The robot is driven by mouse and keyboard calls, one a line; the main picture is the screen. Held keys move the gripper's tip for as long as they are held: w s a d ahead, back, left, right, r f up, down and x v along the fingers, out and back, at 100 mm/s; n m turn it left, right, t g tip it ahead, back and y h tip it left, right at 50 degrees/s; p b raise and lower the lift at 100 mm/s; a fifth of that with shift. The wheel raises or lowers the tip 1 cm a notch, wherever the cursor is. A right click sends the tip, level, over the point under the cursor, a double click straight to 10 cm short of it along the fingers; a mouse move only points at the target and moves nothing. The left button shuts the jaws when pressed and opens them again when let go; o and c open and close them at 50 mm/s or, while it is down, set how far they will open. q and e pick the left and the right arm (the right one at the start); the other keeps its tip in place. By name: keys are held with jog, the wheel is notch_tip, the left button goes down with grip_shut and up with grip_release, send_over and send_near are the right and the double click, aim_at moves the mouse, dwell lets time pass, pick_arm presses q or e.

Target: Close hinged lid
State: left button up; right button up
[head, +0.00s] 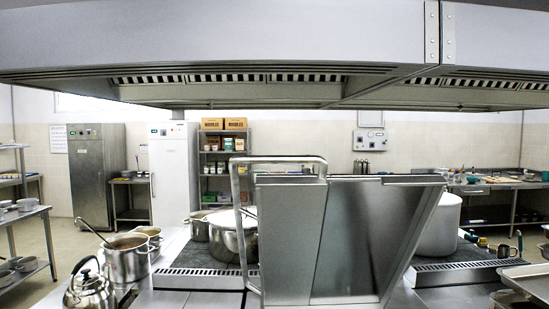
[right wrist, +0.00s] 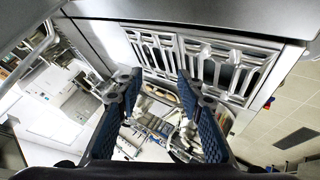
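The hinged lid (head: 365,235) is a stainless steel, box-like panel standing raised in the middle foreground of the head view. A tubular handle (head: 243,200) loops out at its left side. The lid's hinge and the vessel under it are not clearly visible. My right gripper (right wrist: 158,82) shows in the right wrist view with its two blue-padded fingers spread apart and nothing between them. No contact between it and the lid shows. I cannot see my left gripper in either view.
A large steel hood (head: 220,45) hangs low across the top. Steel pots (head: 232,236) stand left of the lid, with a kettle (head: 90,290) at front left. A big stockpot (head: 440,228) stands right behind the lid. Trays (head: 528,280) lie at the right edge.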

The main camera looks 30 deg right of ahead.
jog(key=w+d+r+n+t, duration=0.1)
jog(key=w+d+r+t, duration=0.15)
jog(key=r, duration=0.75)
jog(key=w+d+r+n+t+h, duration=0.15)
jog(key=w+d+r, duration=0.25)
jog(key=r, duration=0.5)
jog(key=w+d+r+n+t, duration=0.1)
jog(key=w+d+r+n, duration=0.2)
jog(key=r, duration=0.7)
jog(key=t+h+p, duration=0.1)
jog(key=t+h, duration=0.1)
jog(key=t, duration=0.1)
send_near(282, 159)
jog(key=w, duration=0.3)
jog(key=shift+w+d+p, duration=0.35)
jog(key=shift+d, duration=0.1)
jog(key=shift+g, duration=0.3)
jog(key=w+p, duration=0.1)
jog(key=w, duration=0.1)
jog(key=w+p, duration=0.1)
jog(key=w, duration=0.1)
jog(key=w+p, duration=0.1)
jog(key=w, duration=0.1)
jog(key=shift+w+d+f, duration=0.15)
jog(key=shift+d+f, duration=0.15)
jog(key=shift+d, duration=0.1)
jog(key=shift+w+d+f, duration=0.1)
jog(key=shift+w+f, duration=0.05)
jog(key=shift+w, duration=0.3)
grip_shut()
